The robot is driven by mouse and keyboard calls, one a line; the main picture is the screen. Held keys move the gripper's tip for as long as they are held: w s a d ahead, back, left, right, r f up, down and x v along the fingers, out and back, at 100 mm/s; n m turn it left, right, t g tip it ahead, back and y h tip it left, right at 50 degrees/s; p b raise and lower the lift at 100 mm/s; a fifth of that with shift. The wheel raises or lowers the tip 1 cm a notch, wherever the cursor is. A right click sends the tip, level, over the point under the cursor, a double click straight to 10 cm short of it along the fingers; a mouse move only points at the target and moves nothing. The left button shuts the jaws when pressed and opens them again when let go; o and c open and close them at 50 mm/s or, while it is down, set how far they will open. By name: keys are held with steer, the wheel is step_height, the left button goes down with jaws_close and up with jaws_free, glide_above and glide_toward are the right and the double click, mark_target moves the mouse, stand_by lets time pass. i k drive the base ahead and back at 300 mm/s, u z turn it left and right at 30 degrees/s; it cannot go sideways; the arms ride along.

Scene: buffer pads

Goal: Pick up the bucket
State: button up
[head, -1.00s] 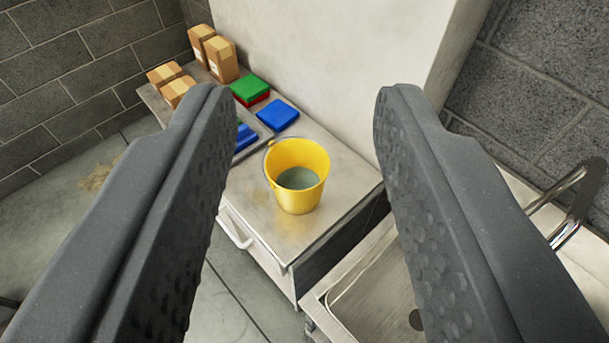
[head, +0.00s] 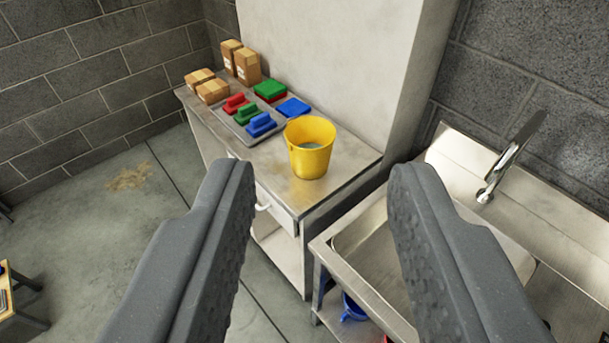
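A yellow bucket (head: 309,150) stands upright on the metal-topped counter (head: 300,196), near its right end.
Left of the bucket are a tray (head: 223,118) with red, green and blue blocks, stacked pads (head: 292,108) and several cardboard packages (head: 240,64). A steel sink (head: 375,262) with a tap (head: 500,165) stands at right. Floor is open at left.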

mark_target(310, 138)
steer(key=u, duration=0.25)
steer(key=k, duration=0.15)
steer(key=u, duration=1.45)
steer(key=i, duration=2.3)
steer(key=z, duration=2.5)
steer(key=i, duration=0.4)
steer(key=z, duration=0.25)
